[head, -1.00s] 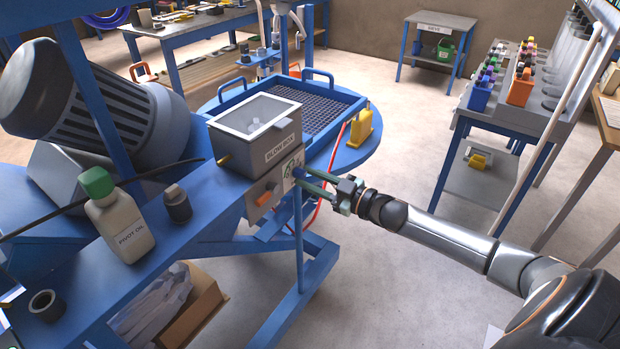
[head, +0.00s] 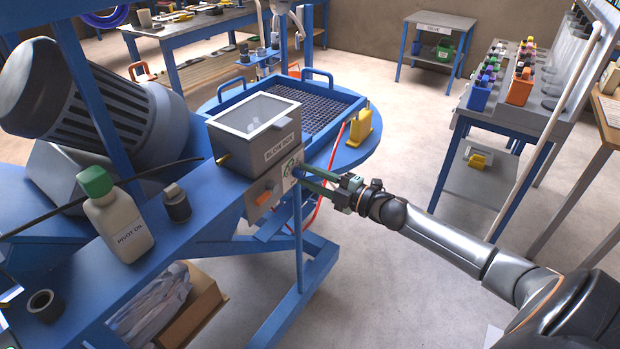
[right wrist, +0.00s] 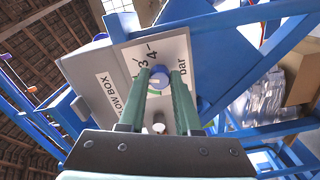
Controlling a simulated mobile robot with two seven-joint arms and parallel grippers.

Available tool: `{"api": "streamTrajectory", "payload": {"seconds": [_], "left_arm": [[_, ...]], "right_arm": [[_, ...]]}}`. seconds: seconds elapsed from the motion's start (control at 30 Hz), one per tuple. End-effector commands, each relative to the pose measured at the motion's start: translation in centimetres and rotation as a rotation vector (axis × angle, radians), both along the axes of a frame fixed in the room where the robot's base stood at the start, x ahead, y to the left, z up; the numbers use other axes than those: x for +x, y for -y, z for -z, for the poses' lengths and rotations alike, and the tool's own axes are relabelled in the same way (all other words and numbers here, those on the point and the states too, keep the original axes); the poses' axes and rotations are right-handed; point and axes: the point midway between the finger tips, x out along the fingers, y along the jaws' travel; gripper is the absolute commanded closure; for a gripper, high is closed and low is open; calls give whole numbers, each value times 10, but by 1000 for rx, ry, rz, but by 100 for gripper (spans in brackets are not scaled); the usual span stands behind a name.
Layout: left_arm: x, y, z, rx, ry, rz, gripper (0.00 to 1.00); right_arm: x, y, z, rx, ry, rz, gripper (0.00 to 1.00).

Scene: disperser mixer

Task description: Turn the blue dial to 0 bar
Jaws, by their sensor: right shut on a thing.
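The blue dial (right wrist: 159,79) sits on a white scale plate (right wrist: 165,52) on the side of the grey blow box (head: 257,122). In the right wrist view the plate shows the numbers 3 and 4, the word "bar" and some green marking; the rest is hidden behind my fingers. My right gripper (right wrist: 161,76) has its two green fingers on either side of the dial and is shut on it. In the head view the dial (head: 298,171) is small and partly covered by the fingertips. I cannot read the dial's setting. My left gripper is not in view.
An orange switch (head: 264,198) is on the panel beside the plate. A white pivot oil bottle (head: 122,227) with a green cap stands on the blue beam.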

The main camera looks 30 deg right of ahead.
Motion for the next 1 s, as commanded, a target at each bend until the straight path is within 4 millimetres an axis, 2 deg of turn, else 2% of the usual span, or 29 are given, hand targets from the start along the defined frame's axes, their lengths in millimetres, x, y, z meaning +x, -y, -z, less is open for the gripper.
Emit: {"api": "streamTrajectory", "payload": {"seconds": [0.4, 1.0], "left_arm": [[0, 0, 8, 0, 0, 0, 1], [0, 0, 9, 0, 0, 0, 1]], "right_arm": [[0, 0, 0, -242, 100, 1, 100], [0, 1, -1, -309, 126, 2, 100]]}}
